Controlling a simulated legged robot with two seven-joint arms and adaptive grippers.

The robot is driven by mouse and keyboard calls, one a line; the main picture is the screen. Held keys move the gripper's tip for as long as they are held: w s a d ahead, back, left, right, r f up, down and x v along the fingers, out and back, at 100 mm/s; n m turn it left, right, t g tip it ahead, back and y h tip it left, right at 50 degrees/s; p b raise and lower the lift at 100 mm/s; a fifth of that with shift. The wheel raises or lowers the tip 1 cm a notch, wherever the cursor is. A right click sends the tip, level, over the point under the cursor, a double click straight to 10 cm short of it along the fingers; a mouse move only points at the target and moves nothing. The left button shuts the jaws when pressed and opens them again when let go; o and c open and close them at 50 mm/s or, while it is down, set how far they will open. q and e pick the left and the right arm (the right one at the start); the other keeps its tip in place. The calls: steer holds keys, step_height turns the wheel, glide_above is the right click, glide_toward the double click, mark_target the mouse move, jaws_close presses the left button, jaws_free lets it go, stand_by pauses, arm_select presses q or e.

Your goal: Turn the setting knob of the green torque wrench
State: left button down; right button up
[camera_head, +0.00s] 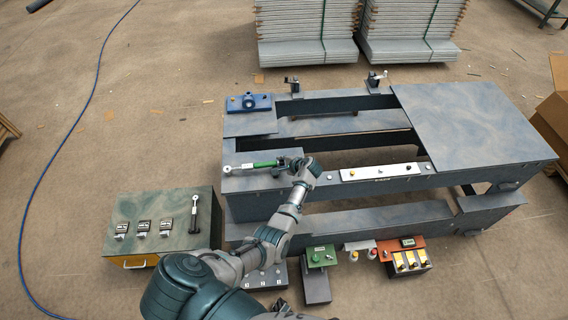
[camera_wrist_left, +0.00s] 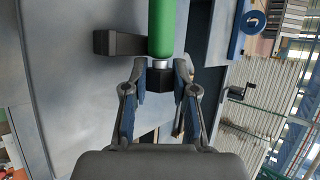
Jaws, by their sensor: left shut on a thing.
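The green torque wrench (camera_head: 264,164) lies across the left part of the grey bench, its silver head (camera_head: 228,169) to the left. In the left wrist view its green handle (camera_wrist_left: 162,28) runs down from the top edge to a silver collar and a black setting knob (camera_wrist_left: 160,79). My left gripper (camera_head: 291,164) is at the wrench's right end. In the left wrist view its two fingers (camera_wrist_left: 160,92) stand on either side of the black knob and are shut on it. A dark support block (camera_wrist_left: 118,43) sits beside the handle. My right gripper is not in view.
A blue fixture (camera_head: 249,103) stands at the bench's back left, and a white strip with buttons (camera_head: 380,172) lies right of my gripper. A green-topped box (camera_head: 160,226) with another wrench (camera_head: 194,213) stands at the left. The right bench plate (camera_head: 470,120) is clear.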

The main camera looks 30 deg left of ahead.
arm_select(q)
steer(key=shift+a, duration=0.2)
steer(key=shift+a+f, duration=0.1)
steer(key=c, duration=1.2)
jaws_free()
steer(key=o, duration=0.3)
steer(key=shift+d, duration=0.2)
steer(key=shift+d+r, duration=0.2)
steer(key=shift+d, duration=0.2)
steer(key=shift+d+r, duration=0.2)
steer(key=v, duration=1.1)
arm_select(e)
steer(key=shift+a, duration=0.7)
